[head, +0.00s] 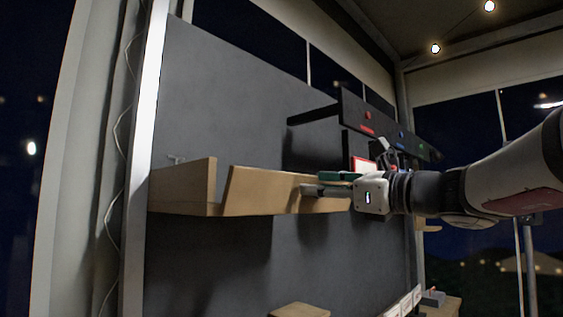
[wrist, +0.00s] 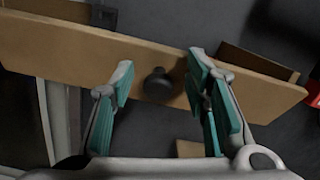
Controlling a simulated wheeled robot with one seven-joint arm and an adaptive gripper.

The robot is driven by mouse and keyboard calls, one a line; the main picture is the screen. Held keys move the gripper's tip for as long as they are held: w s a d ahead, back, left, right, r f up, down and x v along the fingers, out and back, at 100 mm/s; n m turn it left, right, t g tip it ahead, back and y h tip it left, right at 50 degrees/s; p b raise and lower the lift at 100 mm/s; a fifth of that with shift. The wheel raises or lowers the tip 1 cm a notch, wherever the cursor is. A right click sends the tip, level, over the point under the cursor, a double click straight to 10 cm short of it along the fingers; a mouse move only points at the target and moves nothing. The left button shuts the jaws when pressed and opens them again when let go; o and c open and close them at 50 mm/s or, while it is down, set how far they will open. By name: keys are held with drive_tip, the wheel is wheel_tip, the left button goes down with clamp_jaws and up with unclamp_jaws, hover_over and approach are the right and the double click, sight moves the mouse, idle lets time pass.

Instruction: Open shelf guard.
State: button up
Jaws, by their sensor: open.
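The shelf guard (head: 265,188) is a long light-wood board along the front of a wall shelf. In the wrist view the guard (wrist: 60,48) runs across the picture and tilts down to the right. A round dark knob (wrist: 158,86) sticks out from it. My gripper (wrist: 160,95) is open, with teal-padded fingers on either side of the knob; I cannot tell whether either finger touches it. In the head view my gripper (head: 325,184) reaches from the right to the guard, and its fingers hide the knob.
The shelf's wooden end (head: 183,184) stands at the left against a dark grey wall panel (head: 225,110). A black rack (head: 385,125) with coloured marks is above my gripper. A wooden block (head: 300,310) is below. Open space lies in front of the shelf.

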drive_tip(key=r+p, duration=0.1)
drive_tip(key=p, duration=0.1)
drive_tip(key=shift+a+g+h+p, duration=0.15)
drive_tip(key=shift+g+h+p, duration=0.15)
drive_tip(key=shift+g+h, duration=0.1)
drive_tip(key=shift+d, duration=0.2)
drive_tip(key=b+v, duration=0.1)
drive_tip(key=v, duration=1.2)
